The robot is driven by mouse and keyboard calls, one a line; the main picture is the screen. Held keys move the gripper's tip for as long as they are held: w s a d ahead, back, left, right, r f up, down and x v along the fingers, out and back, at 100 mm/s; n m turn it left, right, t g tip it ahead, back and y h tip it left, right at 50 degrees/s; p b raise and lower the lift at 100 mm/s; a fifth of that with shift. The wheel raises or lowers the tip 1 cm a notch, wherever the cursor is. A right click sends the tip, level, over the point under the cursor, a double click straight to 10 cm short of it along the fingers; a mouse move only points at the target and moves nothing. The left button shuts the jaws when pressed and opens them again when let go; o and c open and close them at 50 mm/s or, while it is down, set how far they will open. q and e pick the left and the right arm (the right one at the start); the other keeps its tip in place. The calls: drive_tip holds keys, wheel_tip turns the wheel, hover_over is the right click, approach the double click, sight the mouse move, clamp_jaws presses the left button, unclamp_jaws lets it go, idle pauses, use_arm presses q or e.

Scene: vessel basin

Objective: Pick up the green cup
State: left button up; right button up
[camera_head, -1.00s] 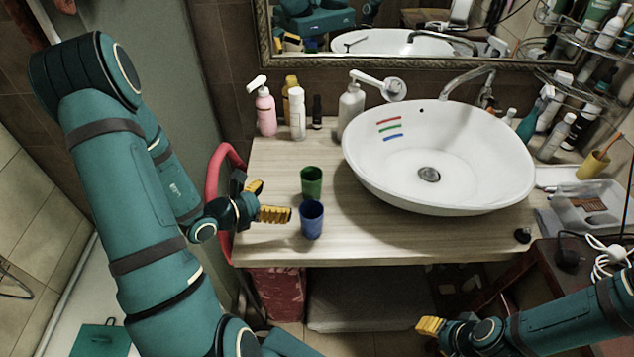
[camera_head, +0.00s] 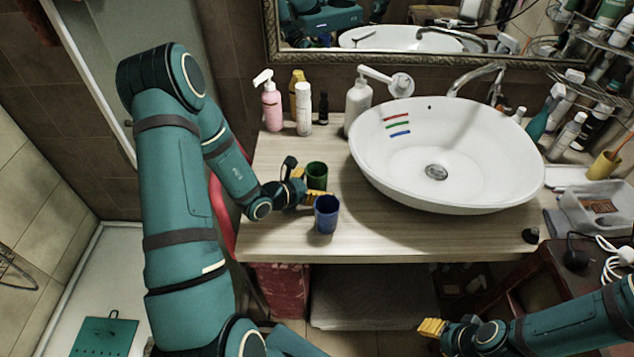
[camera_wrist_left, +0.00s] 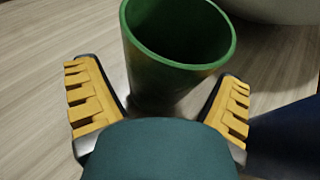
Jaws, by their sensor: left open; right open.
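The green cup (camera_head: 317,175) stands upright on the wooden counter, left of the basin. In the left wrist view the green cup (camera_wrist_left: 172,72) is just ahead of and partly between my open fingers. My left gripper (camera_head: 306,190) is open at the cup's near left side; its fingers hide the cup's lower part in the head view. In the left wrist view my left gripper (camera_wrist_left: 158,108) has yellow pads spread to both sides of the cup. My right gripper (camera_head: 432,327) is at the bottom right, away from the counter, open and empty.
A blue cup (camera_head: 326,214) stands close in front of the green cup, near my left gripper. The white basin (camera_head: 447,195) is to the right. A pink bottle (camera_head: 271,107) and other bottles stand behind. The counter's front edge is close.

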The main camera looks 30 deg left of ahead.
use_arm(q)
drive_tip(key=c, duration=1.3)
drive_tip(key=shift+r, duration=0.15)
drive_tip(key=shift+c, duration=0.2)
wheel_tip(320, 180, up, 10)
drive_tip(key=p, duration=0.1)
drive_tip(key=shift+f+p, duration=0.2)
drive_tip(key=shift+p, duration=0.15)
